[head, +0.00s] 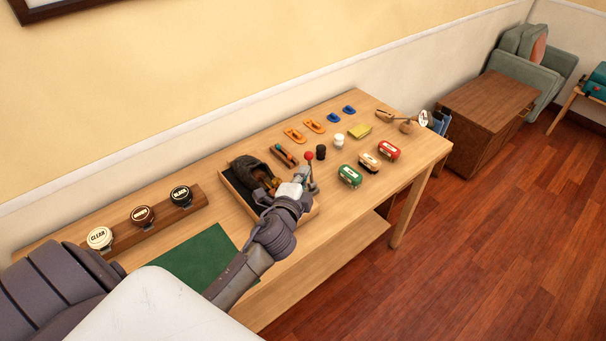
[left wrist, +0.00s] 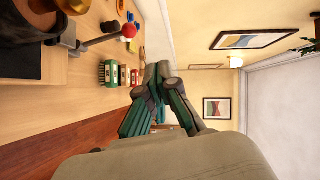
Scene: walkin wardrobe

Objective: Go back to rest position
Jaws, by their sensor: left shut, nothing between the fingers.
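My left arm comes in from the lower left in the head view. Its gripper (head: 305,184) is over the right side of a wooden tray (head: 239,204) on the long table. The tray holds a dark brown shoe-like item (head: 245,168), partly hidden by my arm. A red-knobbed lever (head: 308,156) stands beside the gripper; I cannot tell from the head view whether they touch. In the left wrist view the gripper (left wrist: 158,72) is shut and empty, and the red knob (left wrist: 129,31) is apart from the fingers. My right gripper is out of view.
The wooden table (head: 350,205) runs along the wall. Several tins (head: 181,196) stand at its left by a green mat (head: 196,262). Brushes (head: 350,176) and small items are at its right. A brown cabinet (head: 488,105) stands beyond; the wooden floor (head: 480,240) is clear.

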